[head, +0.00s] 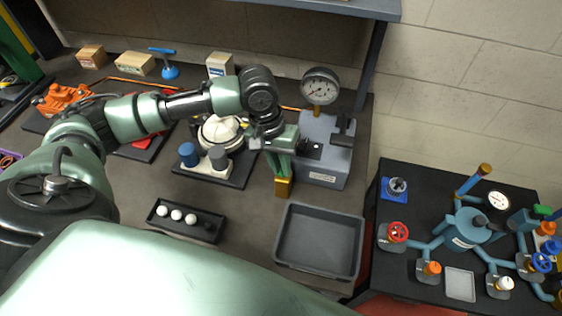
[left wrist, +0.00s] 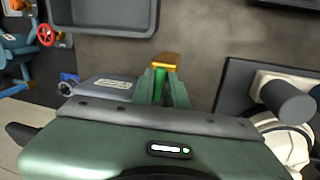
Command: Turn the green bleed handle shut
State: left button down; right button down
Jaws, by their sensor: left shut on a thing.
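The green bleed handle (left wrist: 160,84) shows as a narrow green piece between my left fingers in the left wrist view, with a brass block (head: 283,187) at its end. The brass also shows in the left wrist view (left wrist: 166,60). My left gripper (head: 283,166) points down at the front left of the grey pump box (head: 325,150) and is shut on the handle. The fingers and wrist hide much of the handle, so its exact angle is hard to tell. My right gripper is out of view.
A pressure gauge (head: 320,86) stands on the box. An empty grey tray (head: 318,272) lies in front, and a black tray of balls (head: 157,228) to the left. A fixture with blue and grey cylinders (head: 188,154) is close left. A valve table (head: 427,291) is at right.

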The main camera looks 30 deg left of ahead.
pick_arm(q)
jog(key=m+p, duration=0.2)
jog(key=p, duration=0.1)
jog(key=shift+r, duration=0.3)
jog(key=m+g+p, duration=0.1)
jog(key=m, duration=0.2)
jog(key=shift+w+f+p, duration=0.1)
jog(key=shift+w+p, duration=0.1)
jog(key=shift+p, duration=0.1)
jog(key=shift+f+m, duration=0.1)
jog(key=shift+m, duration=0.8)
jog(key=m, duration=0.3)
jog(key=shift+w+m+g+y, duration=0.15)
jog(key=shift+m+g+y, duration=0.15)
jog(key=shift+m+g, duration=0.1)
jog(key=m+y, duration=0.1)
jog(key=m, duration=0.5)
jog(key=shift+w+g, duration=0.1)
jog(key=shift+g, duration=0.3)
jog(key=shift+m, duration=0.4)
jog(key=c, duration=1.5)
grip_release()
jog(key=shift+o, duration=0.2)
